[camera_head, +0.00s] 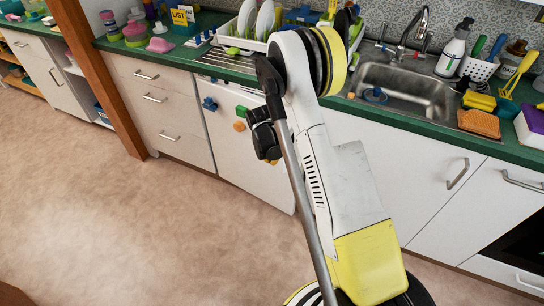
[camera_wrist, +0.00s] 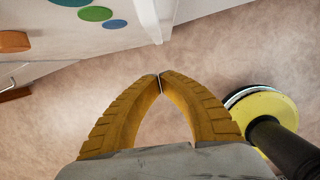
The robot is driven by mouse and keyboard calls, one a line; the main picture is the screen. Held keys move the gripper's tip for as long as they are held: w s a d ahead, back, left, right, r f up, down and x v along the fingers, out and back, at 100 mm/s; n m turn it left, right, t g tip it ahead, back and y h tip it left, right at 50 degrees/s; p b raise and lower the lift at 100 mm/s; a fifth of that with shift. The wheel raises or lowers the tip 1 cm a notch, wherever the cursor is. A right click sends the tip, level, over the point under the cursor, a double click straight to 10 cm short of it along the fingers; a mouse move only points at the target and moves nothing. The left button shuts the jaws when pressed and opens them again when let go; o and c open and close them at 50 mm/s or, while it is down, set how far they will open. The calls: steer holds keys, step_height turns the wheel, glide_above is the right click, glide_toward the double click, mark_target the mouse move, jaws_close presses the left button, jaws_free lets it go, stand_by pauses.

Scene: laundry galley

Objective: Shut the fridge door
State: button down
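The fridge door (camera_head: 225,135) is a white panel under the counter with blue, orange and green magnets. Its lower edge slants out slightly from the cabinet line, so it looks a little ajar; my arm hides its right side. In the wrist view, the door face with magnets (camera_wrist: 60,35) is at upper left and its pale free edge (camera_wrist: 152,20) at top centre. My gripper (camera_wrist: 160,80) is empty, its yellow fingertips together just below that edge in the picture. Whether they touch the door is unclear. The fingers are hidden in the head view.
White drawers (camera_head: 155,100) stand left of the fridge and a white cabinet (camera_head: 440,190) right of it. The green counter (camera_head: 400,118) above is crowded, with a sink (camera_head: 405,90). The brown floor (camera_head: 130,220) at left is clear.

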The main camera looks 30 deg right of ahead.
steer(key=shift+w+d+f+b, duration=0.35)
steer(key=shift+w+d+f, duration=0.05)
steer(key=shift+d, duration=0.3)
steer(key=shift+w+d+f+b, duration=0.35)
steer(key=shift+d+f+b, duration=0.05)
steer(key=shift+d, duration=0.3)
steer(key=shift+w+d+f+b, duration=0.35)
steer(key=shift+w+d+f, duration=0.05)
steer(key=shift+d, duration=0.3)
